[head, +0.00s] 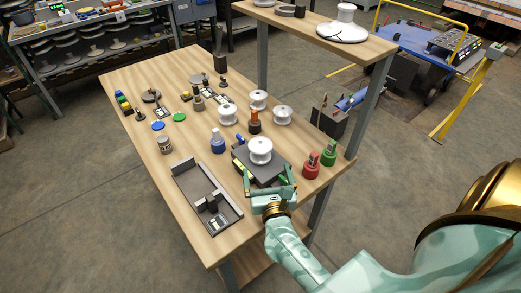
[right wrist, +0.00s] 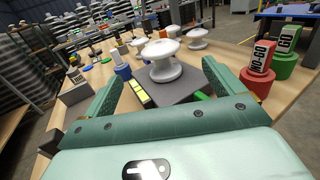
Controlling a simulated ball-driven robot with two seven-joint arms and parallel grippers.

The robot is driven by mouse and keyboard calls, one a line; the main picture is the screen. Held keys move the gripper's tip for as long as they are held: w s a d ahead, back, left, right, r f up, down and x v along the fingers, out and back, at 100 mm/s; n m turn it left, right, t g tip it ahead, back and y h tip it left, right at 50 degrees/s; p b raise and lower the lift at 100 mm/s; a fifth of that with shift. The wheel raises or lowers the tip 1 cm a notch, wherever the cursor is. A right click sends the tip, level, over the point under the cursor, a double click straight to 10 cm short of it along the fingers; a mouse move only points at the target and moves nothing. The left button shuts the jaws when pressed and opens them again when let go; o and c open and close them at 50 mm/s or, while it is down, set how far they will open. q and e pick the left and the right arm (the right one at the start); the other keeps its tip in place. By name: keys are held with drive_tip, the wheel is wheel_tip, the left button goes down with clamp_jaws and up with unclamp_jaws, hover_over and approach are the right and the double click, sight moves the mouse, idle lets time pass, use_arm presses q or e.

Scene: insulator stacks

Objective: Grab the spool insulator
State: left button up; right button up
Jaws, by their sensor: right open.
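A white spool insulator (head: 260,150) stands upright on a dark grey block (head: 264,173) near the right edge of the wooden table. In the right wrist view this spool insulator (right wrist: 164,62) stands ahead, between the lines of the two fingers. My right gripper (head: 269,182) is open and empty, on the near side of the block, apart from the spool. Three more white spools, at the left (head: 228,115), back (head: 258,99) and right (head: 282,114), stand farther back. My left gripper is not in view.
A red NO-GO gauge (head: 311,166) and a green GO gauge (head: 329,153) stand right of the block. A blue-based bottle (head: 217,142) and a grey tray fixture (head: 187,171) are to the left. An orange-topped piece (head: 254,121) stands behind the spool. A raised shelf (head: 378,48) overhangs the back right.

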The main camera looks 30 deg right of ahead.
sight(260, 144)
drive_tip(key=b+x, duration=0.1)
drive_tip(key=x, duration=1.1)
drive_tip(key=shift+w+f, duration=0.1)
drive_tip(key=shift+f, duration=0.1)
drive_tip(key=shift+r, duration=0.1)
drive_tip(key=c, duration=1.3)
